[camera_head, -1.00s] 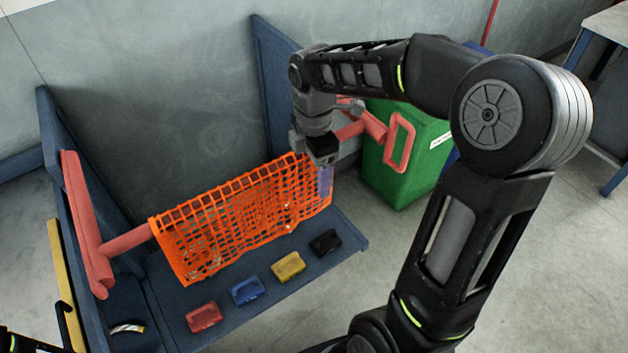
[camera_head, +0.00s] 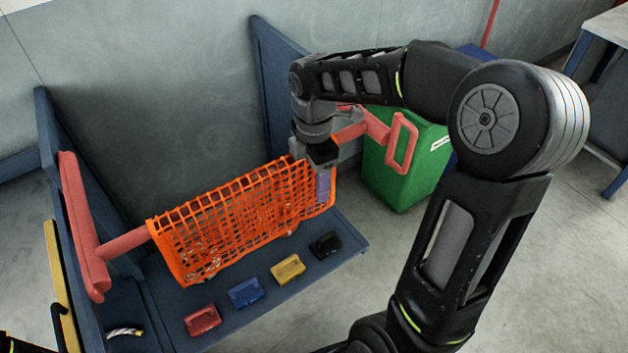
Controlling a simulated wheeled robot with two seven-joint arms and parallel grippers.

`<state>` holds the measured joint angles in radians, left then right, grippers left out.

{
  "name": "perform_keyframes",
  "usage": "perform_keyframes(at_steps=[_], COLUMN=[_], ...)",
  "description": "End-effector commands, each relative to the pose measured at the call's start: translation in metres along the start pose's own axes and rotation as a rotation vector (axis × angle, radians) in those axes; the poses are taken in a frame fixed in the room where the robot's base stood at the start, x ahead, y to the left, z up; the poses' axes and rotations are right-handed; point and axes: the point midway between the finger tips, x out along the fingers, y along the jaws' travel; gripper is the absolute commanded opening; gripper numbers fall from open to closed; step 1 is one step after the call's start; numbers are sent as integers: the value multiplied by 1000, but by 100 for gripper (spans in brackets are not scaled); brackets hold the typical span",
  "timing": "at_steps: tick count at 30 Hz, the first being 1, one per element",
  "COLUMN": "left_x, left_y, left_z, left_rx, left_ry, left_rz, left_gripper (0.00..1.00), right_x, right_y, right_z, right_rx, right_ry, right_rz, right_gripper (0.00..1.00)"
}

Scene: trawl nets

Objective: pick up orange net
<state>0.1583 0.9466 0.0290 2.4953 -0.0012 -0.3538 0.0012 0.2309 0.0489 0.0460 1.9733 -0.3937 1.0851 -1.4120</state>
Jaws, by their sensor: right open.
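The orange net (camera_head: 235,220) hangs draped over a red roller bar (camera_head: 125,242) that spans the blue stand. My right gripper (camera_head: 324,190) points down at the net's right end, close to the mesh. Its jaws are open; a purple-grey finger shows in front of the net's edge, and the other finger is hidden. I cannot tell whether the finger touches the net. Only a dark bit of my left arm shows at the bottom left corner, and the left gripper is out of sight.
On the blue shelf (camera_head: 352,246) below the net lie a red (camera_head: 202,320), a blue (camera_head: 245,292), a yellow (camera_head: 288,268) and a black case (camera_head: 325,245). A red crank handle (camera_head: 402,142) sticks out at right, before a green bin (camera_head: 385,182). Grey wall stands behind.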

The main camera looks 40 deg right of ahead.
Motion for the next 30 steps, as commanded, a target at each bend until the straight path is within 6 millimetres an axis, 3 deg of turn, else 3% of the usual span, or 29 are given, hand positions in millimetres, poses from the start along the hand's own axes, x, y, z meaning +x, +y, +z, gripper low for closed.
perform_keyframes(at_steps=[30], left_x=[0], left_y=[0], left_z=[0], left_rx=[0], left_ry=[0], left_rz=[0], left_gripper=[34], right_x=[0], right_y=[0], right_z=[0], right_rx=[0], right_ry=[0], right_rz=[-2], right_gripper=[18])
